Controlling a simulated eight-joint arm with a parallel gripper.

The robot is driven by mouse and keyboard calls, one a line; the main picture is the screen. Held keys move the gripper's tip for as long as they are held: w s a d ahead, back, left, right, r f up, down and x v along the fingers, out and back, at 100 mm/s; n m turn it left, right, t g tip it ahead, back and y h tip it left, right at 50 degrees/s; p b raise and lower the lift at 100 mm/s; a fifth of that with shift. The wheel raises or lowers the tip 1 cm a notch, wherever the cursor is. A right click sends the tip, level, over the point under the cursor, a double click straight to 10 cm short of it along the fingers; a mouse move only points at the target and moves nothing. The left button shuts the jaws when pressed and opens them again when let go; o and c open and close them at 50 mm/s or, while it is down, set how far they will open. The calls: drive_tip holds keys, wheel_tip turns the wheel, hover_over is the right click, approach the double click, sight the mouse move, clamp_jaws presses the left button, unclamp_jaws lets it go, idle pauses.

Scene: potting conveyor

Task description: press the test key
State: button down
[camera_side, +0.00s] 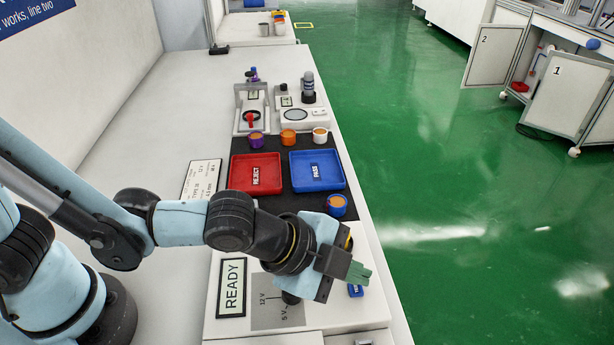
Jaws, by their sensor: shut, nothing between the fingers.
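The test key (356,291) is a small blue key with white lettering, on the white panel at the lower right. It shows just below my gripper's fingers, which hide part of it and most of its lettering. My gripper (358,273) is shut and empty, with its greenish fingers pointing right and down. In this view the fingertips overlap the key's upper edge; I cannot tell whether they touch it. The panel (212,322) also bears a display (232,287) reading READY.
A grey dial plate (265,312) marked 12 V and 5 V has a black knob, partly behind my gripper. Beyond are a red REJECT tray (238,183), a blue PASS tray (335,181) and several small cups, one blue and orange (337,206). The bench's right edge is close.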

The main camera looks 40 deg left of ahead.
sight(349, 290)
drive_tip(key=shift+f, duration=0.15)
drive_tip(key=shift+f, duration=0.3)
drive_tip(key=shift+f, duration=0.35)
idle(0.8)
drive_tip(key=shift+r, duration=0.8)
drive_tip(key=shift+r, duration=2.5)
drive_tip(key=shift+a, duration=0.1)
